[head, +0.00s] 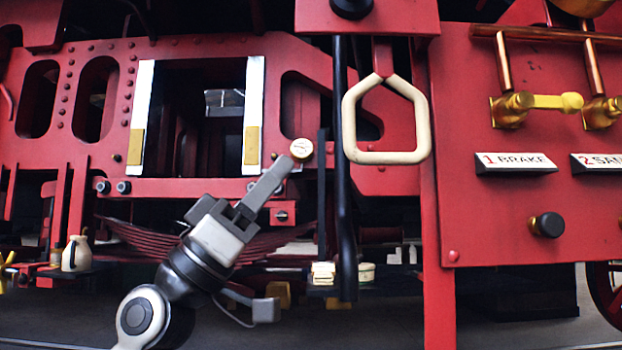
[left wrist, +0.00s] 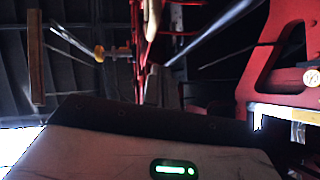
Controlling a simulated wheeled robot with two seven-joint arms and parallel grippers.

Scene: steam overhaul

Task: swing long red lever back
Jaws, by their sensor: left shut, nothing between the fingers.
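No long red lever stands out clearly. A short red stem (head: 382,57) carrying a cream loop handle (head: 389,157) hangs at the upper middle of the head view. The handle seems to show at the top of the left wrist view (left wrist: 152,18), by a thin red bar (left wrist: 136,45). My left gripper (head: 276,171) is shut and empty, its fingers pointing up and right, left of the loop handle. Its tips appear just below a round cream knob (head: 301,149); I cannot tell whether they touch. My right gripper is not in view.
A dark upright bar (head: 346,215) stands between my left gripper and the loop handle. A small jug (head: 76,254) stands on a ledge at lower left.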

